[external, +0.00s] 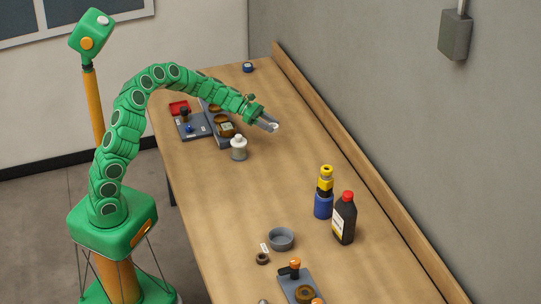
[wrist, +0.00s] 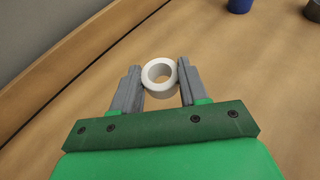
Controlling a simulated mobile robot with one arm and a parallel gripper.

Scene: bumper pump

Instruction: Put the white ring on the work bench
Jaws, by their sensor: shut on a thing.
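The white ring (wrist: 160,88) is between the two grey fingers of my gripper (wrist: 160,90) in the wrist view, and both fingers touch its sides. In the external view my gripper (external: 270,125) holds the white ring (external: 274,126) over the far part of the wooden work bench (external: 260,190). The bench also fills most of the wrist view (wrist: 230,75). I cannot tell exactly how high the ring is above the bench top.
A grey-and-white bottle (external: 239,149) and dark trays (external: 193,127) with small parts stand left of my gripper. A blue-and-yellow bottle (external: 324,195), a black bottle (external: 345,220) and a grey bowl (external: 281,239) stand nearer the camera. The bench middle is clear.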

